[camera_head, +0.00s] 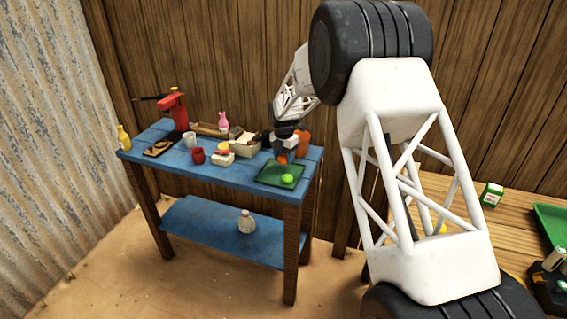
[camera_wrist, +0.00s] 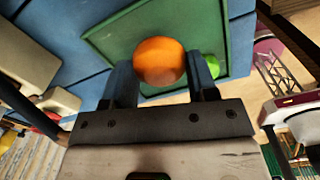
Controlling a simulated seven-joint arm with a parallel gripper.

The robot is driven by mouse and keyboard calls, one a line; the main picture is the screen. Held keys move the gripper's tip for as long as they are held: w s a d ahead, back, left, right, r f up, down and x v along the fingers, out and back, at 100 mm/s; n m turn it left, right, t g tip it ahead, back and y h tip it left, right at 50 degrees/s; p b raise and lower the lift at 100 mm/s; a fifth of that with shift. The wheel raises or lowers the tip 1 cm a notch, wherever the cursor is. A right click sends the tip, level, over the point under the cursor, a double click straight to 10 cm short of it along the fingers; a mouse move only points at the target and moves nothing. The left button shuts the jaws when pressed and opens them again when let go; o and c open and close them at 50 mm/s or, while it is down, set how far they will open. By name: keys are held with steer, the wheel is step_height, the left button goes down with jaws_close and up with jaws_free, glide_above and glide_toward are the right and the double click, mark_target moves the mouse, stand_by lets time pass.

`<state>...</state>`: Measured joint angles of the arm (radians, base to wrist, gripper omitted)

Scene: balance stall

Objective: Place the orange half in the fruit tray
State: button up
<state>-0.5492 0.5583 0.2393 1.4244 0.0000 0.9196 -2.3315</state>
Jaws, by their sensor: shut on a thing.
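The orange half (camera_wrist: 160,60) shows as a round orange thing between the fingers of my gripper (camera_wrist: 162,82) in the wrist view. My gripper is shut on it. In the head view my gripper (camera_head: 284,154) is over the back part of the fruit tray, with the orange half (camera_head: 282,159) just below it. The fruit tray (camera_head: 266,178) is flat and green and lies at the right end of the blue table. It also shows behind the orange half in the wrist view (camera_wrist: 112,42). I cannot tell whether the orange half touches the tray.
A green fruit (camera_head: 287,179) lies in the tray's front right part; the wrist view shows it right of the fingers. A pale box (camera_head: 245,145), a white dish (camera_head: 222,159) and a red cup (camera_head: 198,156) stand left of the tray. An orange-brown container (camera_head: 303,144) stands behind it.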

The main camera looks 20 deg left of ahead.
mark_target(283, 168)
steer(key=shift+w+a+f, duration=0.2)
steer(key=shift+w+f, duration=0.05)
steer(key=shift+w, duration=0.1)
steer(key=shift+f, duration=1.55)
steer(key=shift+f, duration=0.1)
steer(key=o, duration=0.9)
step_height(283, 168, up, 12)
steer(key=shift+r, duration=0.15)
